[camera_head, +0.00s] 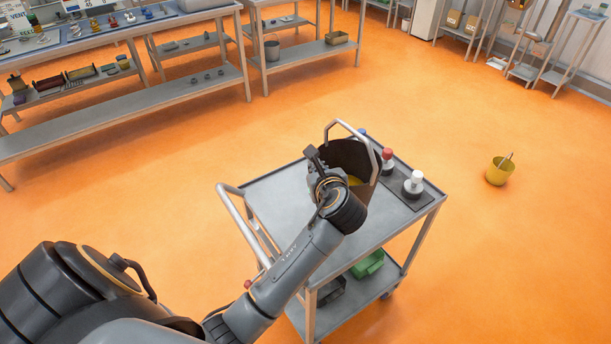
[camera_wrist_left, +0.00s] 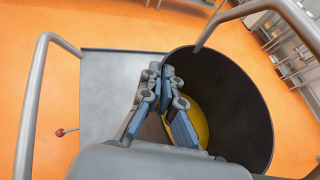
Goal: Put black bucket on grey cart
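The black bucket (camera_head: 350,160) is at the far side of the grey cart's top (camera_head: 280,197), with its metal handle raised. Something yellow shows inside the bucket in both views. My left gripper (camera_head: 324,172) is at the bucket's near left rim. In the left wrist view, the fingers (camera_wrist_left: 164,80) converge at the wall of the bucket (camera_wrist_left: 238,100), looking shut on it, one finger outside and one inside. The bucket's base is hidden, so I cannot tell whether it touches the cart top. My right gripper is out of view.
A red-capped bottle (camera_head: 387,160) and a white-capped bottle (camera_head: 413,184) stand on the cart's right side. A green bin (camera_head: 368,264) is on its lower shelf. A yellow bucket (camera_head: 499,171) stands on the open orange floor. Workbenches (camera_head: 130,95) line the back left.

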